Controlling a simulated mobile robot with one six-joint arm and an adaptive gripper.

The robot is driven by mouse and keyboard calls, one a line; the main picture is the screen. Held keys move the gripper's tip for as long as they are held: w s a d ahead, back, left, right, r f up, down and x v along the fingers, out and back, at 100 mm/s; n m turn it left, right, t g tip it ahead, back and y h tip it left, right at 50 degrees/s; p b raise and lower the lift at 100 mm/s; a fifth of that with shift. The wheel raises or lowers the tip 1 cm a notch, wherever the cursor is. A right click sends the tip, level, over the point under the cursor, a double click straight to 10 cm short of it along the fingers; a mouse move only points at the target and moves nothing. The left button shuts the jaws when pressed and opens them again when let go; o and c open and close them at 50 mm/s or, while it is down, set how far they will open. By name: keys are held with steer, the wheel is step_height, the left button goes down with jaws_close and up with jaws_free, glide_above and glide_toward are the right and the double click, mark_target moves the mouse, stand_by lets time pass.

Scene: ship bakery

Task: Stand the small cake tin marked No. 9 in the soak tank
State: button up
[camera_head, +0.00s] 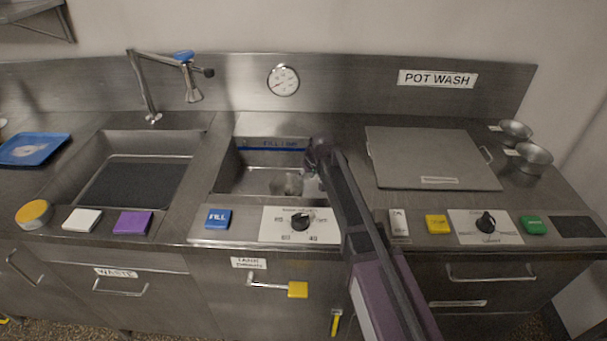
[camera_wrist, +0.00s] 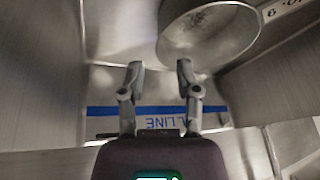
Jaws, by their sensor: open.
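A small round metal tin (camera_wrist: 225,52) with a brownish patch inside shows at the upper right in the wrist view. A tag (camera_wrist: 284,9) beside its rim reads upside down, apparently "No. 9". In the head view the tin (camera_head: 287,184) is inside the soak tank (camera_head: 240,180), partly hidden by my arm. My gripper (camera_wrist: 160,68) is open, with nothing between its fingers. Its right finger is close beside the tin's rim; I cannot tell whether they touch. The tank's blue fill line (camera_wrist: 160,112) lies behind my fingers. The tin's underside is hidden.
A sink (camera_head: 130,180) lies left of the tank. A flat grey lid (camera_head: 430,155) covers the counter to the right, with two metal bowls (camera_head: 534,155) beyond it. Buttons and a dial panel (camera_head: 300,224) line the front edge. A faucet (camera_head: 150,95) rises behind the sink.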

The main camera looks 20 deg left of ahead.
steer(key=shift+p+v, duration=1.5)
steer(key=shift+v, duration=0.45)
